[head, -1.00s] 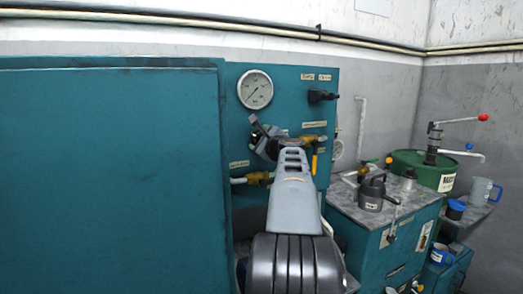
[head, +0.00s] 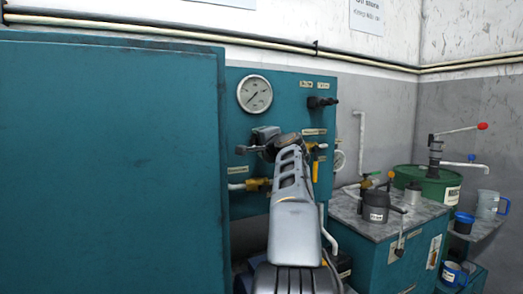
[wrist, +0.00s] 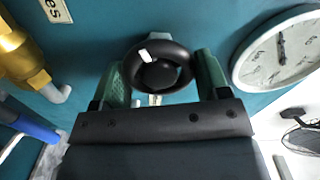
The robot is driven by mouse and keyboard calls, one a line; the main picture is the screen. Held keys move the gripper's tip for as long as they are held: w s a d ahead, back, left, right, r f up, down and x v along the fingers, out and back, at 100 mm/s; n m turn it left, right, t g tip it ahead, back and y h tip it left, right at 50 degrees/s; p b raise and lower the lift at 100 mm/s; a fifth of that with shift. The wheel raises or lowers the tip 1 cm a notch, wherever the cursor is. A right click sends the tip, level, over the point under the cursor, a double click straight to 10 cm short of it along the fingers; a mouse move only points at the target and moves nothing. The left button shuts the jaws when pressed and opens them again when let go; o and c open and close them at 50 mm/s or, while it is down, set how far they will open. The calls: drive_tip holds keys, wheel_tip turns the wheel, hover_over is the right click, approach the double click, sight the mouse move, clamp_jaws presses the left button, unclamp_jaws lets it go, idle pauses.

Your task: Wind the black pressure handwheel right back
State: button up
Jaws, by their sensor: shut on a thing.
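The black handwheel (wrist: 158,66) is a round ring with a hub and a white mark near its upper left, seen close up in the wrist view. My gripper (wrist: 163,80) has its two green fingers on either side of the rim, shut on the wheel. In the head view my gripper (head: 268,138) is at the teal panel (head: 285,88), below the gauge, and the wheel there is hidden or too small to make out behind it. The round white pressure gauge (head: 254,94) also shows at the right of the wrist view (wrist: 284,50).
A brass fitting (wrist: 22,55) is close to the left finger side in the wrist view. A black knob (head: 321,102) sticks out at the panel's upper right. A large teal cabinet (head: 110,160) stands at the left. A bench (head: 380,226) with a dark can (head: 377,206) is at the right.

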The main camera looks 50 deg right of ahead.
drive_tip(key=n+b, duration=0.3)
drive_tip(key=n, duration=0.3)
drive_tip(key=n+b, duration=0.1)
drive_tip(key=n, duration=0.5)
drive_tip(key=shift+w+a+n+b, duration=0.1)
drive_tip(key=shift+n+b, duration=0.2)
drive_tip(key=shift+b, duration=0.1)
drive_tip(key=shift+r, duration=0.1)
drive_tip(key=o, duration=0.9)
drive_tip(key=b+v, duration=0.4)
drive_tip(key=v, duration=1)
